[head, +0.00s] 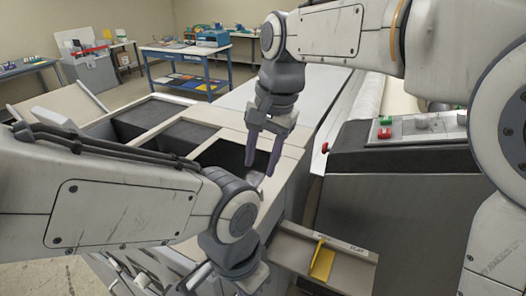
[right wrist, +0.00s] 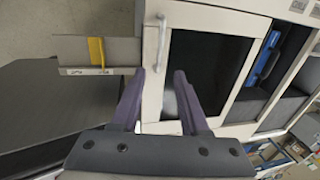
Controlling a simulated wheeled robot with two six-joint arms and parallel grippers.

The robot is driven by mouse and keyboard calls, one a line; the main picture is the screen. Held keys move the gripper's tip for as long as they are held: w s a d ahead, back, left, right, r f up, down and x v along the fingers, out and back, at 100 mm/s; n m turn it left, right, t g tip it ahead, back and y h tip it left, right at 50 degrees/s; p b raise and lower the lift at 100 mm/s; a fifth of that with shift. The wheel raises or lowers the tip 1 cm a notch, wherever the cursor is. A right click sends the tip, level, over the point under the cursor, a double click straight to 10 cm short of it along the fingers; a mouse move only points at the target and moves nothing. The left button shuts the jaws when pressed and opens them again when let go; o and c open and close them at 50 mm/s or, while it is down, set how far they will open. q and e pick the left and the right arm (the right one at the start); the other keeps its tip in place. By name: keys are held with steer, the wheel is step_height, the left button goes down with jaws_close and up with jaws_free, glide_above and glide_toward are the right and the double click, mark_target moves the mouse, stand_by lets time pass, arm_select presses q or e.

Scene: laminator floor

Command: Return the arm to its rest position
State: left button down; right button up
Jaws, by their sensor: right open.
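My right arm comes in from the upper right in the head view. Its gripper (head: 261,168) points down over the front edge of the bin cabinet, with its two purple fingers apart. In the right wrist view the fingers (right wrist: 160,75) are also spread, and nothing is held between them. A small pale grey item (head: 256,184) shows just below the fingertips; a whitish patch (right wrist: 169,100) shows between the fingers over a dark bin. I cannot tell what it is. My left arm crosses the lower left, and its fingers are out of frame.
The bin cabinet (head: 225,133) has several dark compartments. A grey ledge with a yellow divider (head: 322,262) juts out at its front. A dark machine with a control panel (head: 408,128) stands right. A blue table (head: 188,56) stands behind. Open floor lies at the left back.

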steer(key=s+d+f+n+b, duration=0.1)
steer(key=s+d+f+n, duration=0.2)
steer(key=s+f, duration=0.3)
steer(key=s+d+f+n+b, duration=0.2)
steer(key=s+d+f+n, duration=0.1)
steer(key=s+f, duration=0.3)
steer(key=s+d+f+n+h+b, duration=0.1)
steer(key=s+d+f+n, duration=0.2)
steer(key=s+f+n, duration=0.2)
steer(key=s+f, duration=0.1)
steer(key=s, duration=0.1)
steer(key=shift+s+d+f+n+g+b, duration=0.15)
steer(key=shift+s+f+n+g+b, duration=0.15)
steer(key=shift+s+g, duration=0.1)
